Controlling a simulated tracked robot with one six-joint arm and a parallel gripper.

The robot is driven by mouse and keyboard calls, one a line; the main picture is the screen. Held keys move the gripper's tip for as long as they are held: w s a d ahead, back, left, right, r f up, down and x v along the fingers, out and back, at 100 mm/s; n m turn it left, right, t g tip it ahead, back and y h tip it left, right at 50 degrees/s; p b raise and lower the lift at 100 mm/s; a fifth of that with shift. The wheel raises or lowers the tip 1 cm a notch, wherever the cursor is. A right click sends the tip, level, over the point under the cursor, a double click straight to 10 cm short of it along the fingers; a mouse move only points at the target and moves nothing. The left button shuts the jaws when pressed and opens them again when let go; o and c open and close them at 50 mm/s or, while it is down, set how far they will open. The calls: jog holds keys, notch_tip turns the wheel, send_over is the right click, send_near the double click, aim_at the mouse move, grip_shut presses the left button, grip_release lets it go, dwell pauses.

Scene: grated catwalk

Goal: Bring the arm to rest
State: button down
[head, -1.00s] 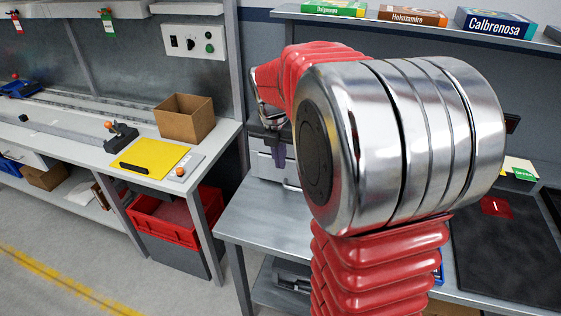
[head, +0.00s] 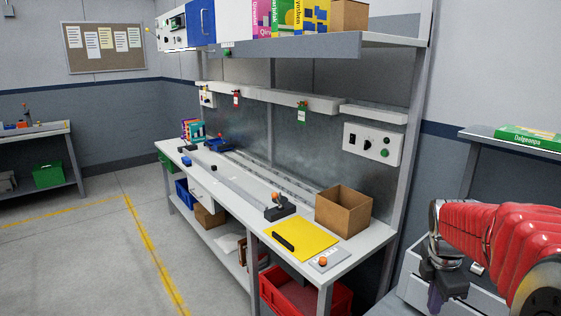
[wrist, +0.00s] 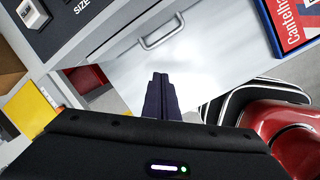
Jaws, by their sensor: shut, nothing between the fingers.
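My arm, red with silver joints, shows at the right edge of the head view, folded and partly cut off by the frame. My gripper (head: 436,299) hangs downward there, in front of a grey drawer unit (head: 409,285). In the wrist view, the two dark purple fingers of my gripper (wrist: 160,82) are together, with nothing between them. Behind them are a drawer front with a handle and a bright metal surface (wrist: 185,68). I cannot tell how far the fingertips are from that surface.
A long workbench (head: 215,182) carries an open cardboard box (head: 344,212), a yellow sheet (head: 303,240) and a control panel above. A red crate (head: 304,294) sits underneath. A blue-framed book (wrist: 296,22) is at the upper right of the wrist view. Open floor lies left.

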jog(key=s+a+r+m+t+y, duration=0.1)
jog(key=s+a+r+m+t, duration=0.1)
jog(key=s+a+m, duration=0.6)
jog(key=s+a+r+m+t+y, duration=0.1)
jog(key=s+a+r+m+t, duration=0.1)
jog(key=s+a+m, duration=0.7)
jog(key=s+a+r, duration=0.1)
jog(key=a, duration=0.2)
jog(key=shift+r, duration=0.3)
dwell(0.5)
